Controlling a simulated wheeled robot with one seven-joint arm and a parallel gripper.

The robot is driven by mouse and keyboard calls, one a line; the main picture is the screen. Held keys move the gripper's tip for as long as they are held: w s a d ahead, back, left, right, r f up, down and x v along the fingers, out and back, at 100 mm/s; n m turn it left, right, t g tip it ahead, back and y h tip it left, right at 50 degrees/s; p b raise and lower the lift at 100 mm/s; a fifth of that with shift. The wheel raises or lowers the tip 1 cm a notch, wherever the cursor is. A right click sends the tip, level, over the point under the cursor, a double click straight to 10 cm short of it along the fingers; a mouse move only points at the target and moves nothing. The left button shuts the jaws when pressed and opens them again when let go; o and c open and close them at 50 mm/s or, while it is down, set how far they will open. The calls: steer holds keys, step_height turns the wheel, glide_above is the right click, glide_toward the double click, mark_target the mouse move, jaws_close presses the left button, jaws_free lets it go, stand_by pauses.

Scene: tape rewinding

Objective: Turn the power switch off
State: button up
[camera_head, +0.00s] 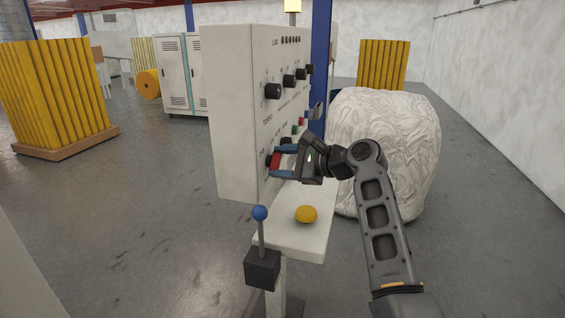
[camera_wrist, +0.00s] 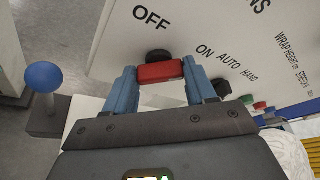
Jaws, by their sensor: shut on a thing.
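The power switch is a red bar handle (camera_wrist: 161,72) on a black base, seen close up in the wrist view between the printed words OFF and ON. It sits low on the front of the white control panel (camera_head: 235,115). My gripper (camera_head: 279,160) is at the switch, its two blue fingers on either side of the red handle and shut on it. In the wrist view the fingers (camera_wrist: 160,85) hold the handle's two ends. The handle lies nearly level across that picture; which label it points at I cannot tell.
Black knobs (camera_head: 272,91) and small coloured buttons sit elsewhere on the panel. A white wrapped bale (camera_head: 385,140) stands behind my arm.

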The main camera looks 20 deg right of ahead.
steer(key=shift+c, duration=0.9)
steer(key=shift+f, duration=0.15)
steer(key=n+b, duration=0.1)
steer(key=b, duration=0.1)
steer(key=n+t+b, duration=0.1)
steer(key=n+b, duration=0.1)
steer(key=shift+s+f+t, duration=0.1)
steer(key=shift+f+t, duration=0.2)
steer(key=shift+f, duration=0.05)
steer(key=n+t+y+b, duration=0.1)
steer(key=n+b, duration=0.3)
steer(key=b, duration=0.4)
steer(key=n+t+y+b, duration=0.1)
steer(key=n+b, duration=0.4)
steer(key=b, duration=0.3)
steer(key=n+t+y+b, duration=0.1)
steer(key=n+b, duration=0.3)
steer(key=b, duration=0.4)
steer(key=shift+f+n+y+b, duration=0.35)
steer(key=shift+n+y+b, duration=0.05)
steer(key=shift+r+t, duration=0.1)
steer(key=shift+t, duration=0.2)
steer(key=shift+n, duration=0.3)
